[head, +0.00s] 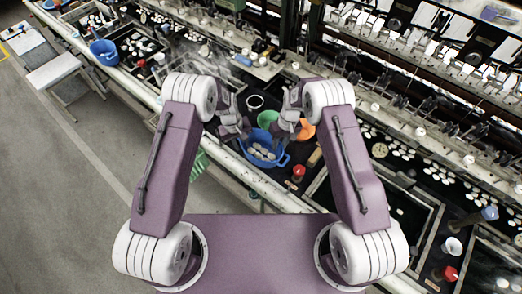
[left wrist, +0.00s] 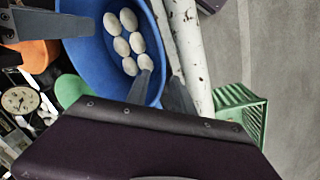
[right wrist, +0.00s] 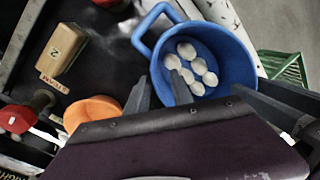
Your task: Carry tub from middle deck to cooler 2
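A blue tub (head: 250,160) with several whitish cocoons inside stands on the dark deck near its front edge. Both wrist views look down into it, left (left wrist: 100,70) and right (right wrist: 235,60). My left gripper (left wrist: 160,82) has one finger inside the tub and one outside, with the near wall between them. My right gripper (right wrist: 159,82) straddles the wall the same way. Both appear open, with gaps beside the wall. A wooden block marked 2 (right wrist: 62,48) stands beside the tub on the deck; I cannot tell which place is cooler 2.
A green bowl (head: 267,118) and an orange bowl (head: 306,131) stand just behind the tub. A red-topped item (head: 298,171) is to its right. A white pipe (left wrist: 190,60) runs along the front edge. A green crate (left wrist: 240,112) is below. Basins lie further right.

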